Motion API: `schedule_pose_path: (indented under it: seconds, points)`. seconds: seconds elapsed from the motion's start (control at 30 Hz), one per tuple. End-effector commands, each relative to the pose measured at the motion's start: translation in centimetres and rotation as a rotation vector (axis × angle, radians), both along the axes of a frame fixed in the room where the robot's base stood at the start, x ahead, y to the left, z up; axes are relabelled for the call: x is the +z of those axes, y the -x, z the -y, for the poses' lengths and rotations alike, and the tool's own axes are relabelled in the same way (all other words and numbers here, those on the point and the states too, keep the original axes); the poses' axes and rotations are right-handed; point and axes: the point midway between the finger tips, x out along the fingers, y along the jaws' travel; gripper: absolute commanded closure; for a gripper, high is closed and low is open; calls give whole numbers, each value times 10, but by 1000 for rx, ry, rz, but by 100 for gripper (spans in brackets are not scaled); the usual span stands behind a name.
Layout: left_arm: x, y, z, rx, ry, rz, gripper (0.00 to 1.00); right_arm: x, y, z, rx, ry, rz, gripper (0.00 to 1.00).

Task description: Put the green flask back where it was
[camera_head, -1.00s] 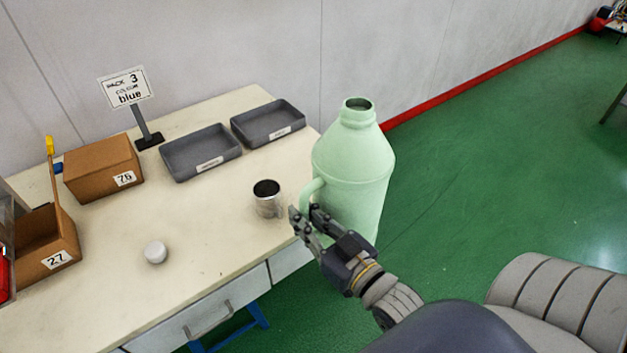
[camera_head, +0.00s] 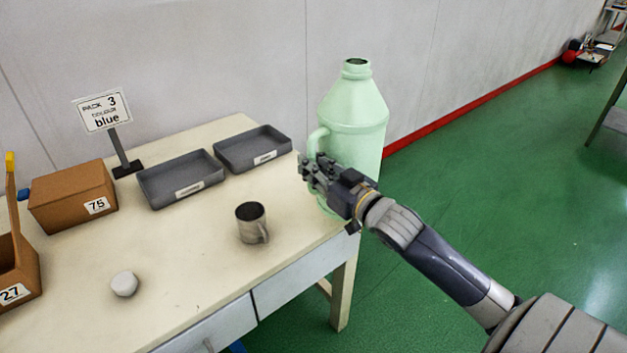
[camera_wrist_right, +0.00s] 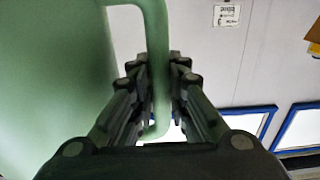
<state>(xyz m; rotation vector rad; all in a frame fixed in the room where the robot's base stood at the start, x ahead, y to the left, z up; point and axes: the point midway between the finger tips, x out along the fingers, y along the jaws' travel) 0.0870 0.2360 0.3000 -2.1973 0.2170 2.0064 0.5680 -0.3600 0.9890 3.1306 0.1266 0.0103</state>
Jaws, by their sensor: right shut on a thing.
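The green flask (camera_head: 352,118) is a large pale green jug with an open neck and a side handle. It stands upright in my right gripper's hold at the right end of the table (camera_head: 200,275). My right gripper (camera_head: 312,170) is shut on its handle. In the right wrist view the fingers (camera_wrist_right: 162,90) close on both sides of the handle (camera_wrist_right: 157,45), and the flask's body (camera_wrist_right: 55,80) fills the left side. The flask's base is partly hidden by the gripper, so I cannot tell whether it touches the tabletop. My left gripper is out of view.
A metal mug (camera_head: 250,223) and a white round cap (camera_head: 124,284) stand on the table. Behind are two grey trays (camera_head: 180,180) (camera_head: 252,148), a sign (camera_head: 102,110) reading "blue" and cardboard boxes (camera_head: 75,197).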

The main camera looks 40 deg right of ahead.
Motion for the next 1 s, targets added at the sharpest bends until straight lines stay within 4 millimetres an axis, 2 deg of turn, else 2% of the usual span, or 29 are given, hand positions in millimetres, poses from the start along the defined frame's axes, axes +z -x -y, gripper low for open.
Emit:
schedule_pose_path:
  seconds: [0.07, 0.7, 0.83, 1.0]
  points:
    - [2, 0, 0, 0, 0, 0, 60, 7, -12, -4, 2, 6, 15, 100]
    - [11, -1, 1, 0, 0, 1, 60, -4, -117, -34, 2, 7, 14, 100]
    - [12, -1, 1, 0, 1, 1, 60, -6, -130, -38, 2, 7, 14, 100]
    - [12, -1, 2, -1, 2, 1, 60, -8, -136, -40, 2, 7, 12, 100]
